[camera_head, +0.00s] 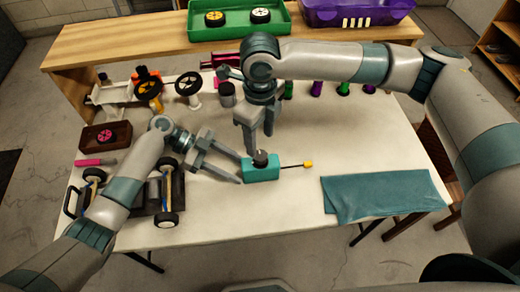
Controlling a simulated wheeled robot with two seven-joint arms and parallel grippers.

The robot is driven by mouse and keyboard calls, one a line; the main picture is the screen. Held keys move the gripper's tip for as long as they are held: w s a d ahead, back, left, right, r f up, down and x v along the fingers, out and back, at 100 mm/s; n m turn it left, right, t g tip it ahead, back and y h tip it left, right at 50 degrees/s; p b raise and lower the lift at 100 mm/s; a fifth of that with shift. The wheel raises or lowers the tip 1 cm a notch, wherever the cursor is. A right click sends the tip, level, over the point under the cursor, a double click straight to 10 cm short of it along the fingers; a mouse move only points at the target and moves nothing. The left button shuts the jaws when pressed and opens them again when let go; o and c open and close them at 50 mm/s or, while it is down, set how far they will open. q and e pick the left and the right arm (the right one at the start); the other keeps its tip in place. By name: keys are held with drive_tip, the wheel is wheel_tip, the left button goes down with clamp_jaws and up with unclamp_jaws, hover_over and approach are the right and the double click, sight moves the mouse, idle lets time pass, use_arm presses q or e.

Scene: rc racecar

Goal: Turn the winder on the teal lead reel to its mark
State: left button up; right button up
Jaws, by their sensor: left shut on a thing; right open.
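The teal lead reel (262,174) sits on the white table near its front middle. Its black winder (260,157) stands on top; I cannot make out the mark. A thin dark lead runs out to the right and ends in a yellow tip (308,164). My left gripper (241,169) comes in from the left and is shut on the left end of the reel. My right gripper (259,144) is open and points down just above and behind the winder. Its fingers appear apart from the winder, though contact is hard to judge.
A teal cloth (383,192) lies to the right. A dark car chassis (160,193), a white chassis (118,94) and a brown tray (105,137) stand left. Green (238,30) and purple (355,12) bins stand on the rear shelf. Free table lies in front of the reel.

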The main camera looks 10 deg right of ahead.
sight(260, 155)
drive_tip(key=shift+f, duration=3.15)
drive_tip(key=shift+c, duration=0.3)
drive_tip(key=c, duration=1)
